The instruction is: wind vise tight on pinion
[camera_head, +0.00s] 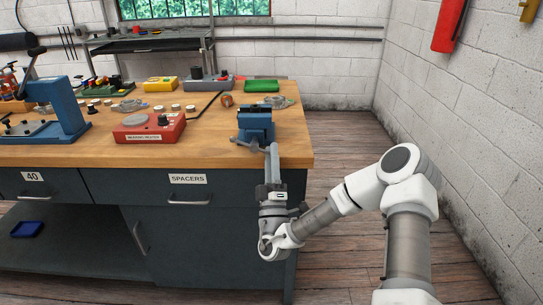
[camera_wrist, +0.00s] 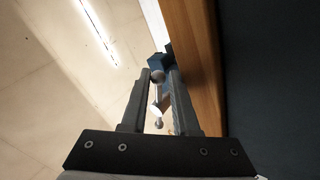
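The blue vise (camera_head: 257,124) stands at the right front corner of the wooden bench. Its grey handle bar (camera_head: 246,144) sticks out at the front, tilted. My gripper (camera_head: 272,156) points up from below, close in front of the vise. In the wrist view, my gripper (camera_wrist: 160,80) has its fingers apart. The ball-ended handle bar (camera_wrist: 154,96) shows in the gap between them, and I see no clear grip on it. Part of the blue vise (camera_wrist: 159,61) shows past the fingertips. I cannot make out a pinion in the jaws.
The wooden bench top (camera_head: 210,150) edge runs close beside my gripper. A red tester box (camera_head: 148,128) sits left of the vise, a green tray (camera_head: 261,86) behind it. The drawer front labelled SPACERS (camera_head: 160,190) is below. Open floor (camera_head: 345,140) lies right of the bench.

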